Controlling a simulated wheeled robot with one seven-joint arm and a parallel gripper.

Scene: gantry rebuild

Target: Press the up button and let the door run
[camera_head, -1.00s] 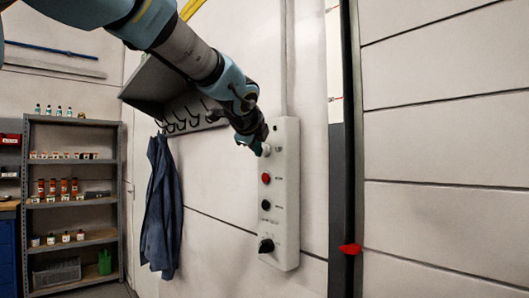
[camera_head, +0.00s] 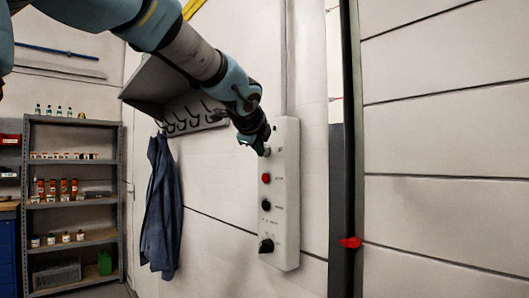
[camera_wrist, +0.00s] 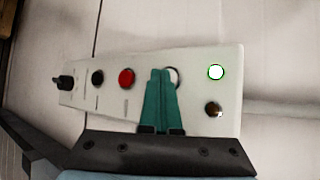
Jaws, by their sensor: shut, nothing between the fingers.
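The pale control panel (camera_head: 287,215) hangs upright on the wall in the middle of the head view. From the top it carries a pale button, a red button (camera_head: 265,177), a black button (camera_head: 266,205) and a dark rotary knob (camera_head: 266,246). My gripper (camera_head: 263,149) is shut and empty at the pale top button. In the wrist view the green fingers (camera_wrist: 160,73) cover most of that button (camera_wrist: 175,76); I cannot tell whether they touch it. A bright green-rimmed lamp (camera_wrist: 216,72) is lit on the panel. The sectional door (camera_head: 440,140) fills the right side.
A red marker (camera_head: 351,242) sits at the door's left edge beside the dark rail (camera_head: 340,190). A hook rack (camera_head: 190,117) and a blue coat (camera_head: 161,210) are left of the panel. A grey shelf (camera_head: 75,240) stands farther left.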

